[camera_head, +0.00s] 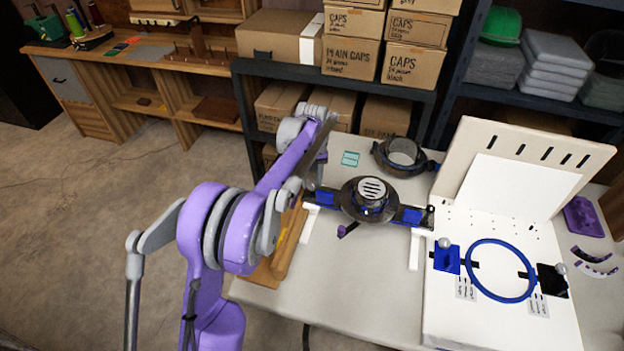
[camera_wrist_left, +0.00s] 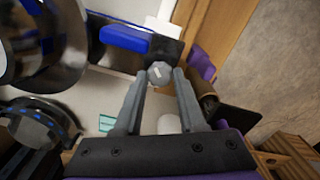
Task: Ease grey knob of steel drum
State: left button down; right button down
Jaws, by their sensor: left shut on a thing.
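The steel drum (camera_head: 356,207) stands on the table in the head view, with a slotted round top and blue blocks on either side. Part of its curved metal side fills the upper left of the wrist view (camera_wrist_left: 75,30). The grey knob (camera_wrist_left: 160,72) shows in the left wrist view, on a dark block at the end of a blue bar. My left gripper (camera_wrist_left: 160,76) has its two grey fingers closed on either side of the knob. In the head view my left gripper (camera_head: 298,186) comes down at the drum's left end; the knob is not clear there. My right gripper is not in view.
A dark round cap frame (camera_head: 400,156) and a small teal card (camera_head: 350,158) lie behind the drum. A white board with a blue hoop (camera_head: 500,299) stands to the right. A wooden piece (camera_head: 288,245) lies at the table's left edge. Shelves with boxes (camera_head: 350,55) stand behind.

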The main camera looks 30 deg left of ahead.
aim_at(312, 183)
pick_arm(q)
jog(key=n, duration=0.4)
jog(key=shift+n, duration=2.3)
jog(key=shift+c, duration=2.4)
grip_release()
notch_tip(312, 183, up, 11)
jog(key=shift+p, duration=0.45)
jog(key=shift+f, duration=0.1)
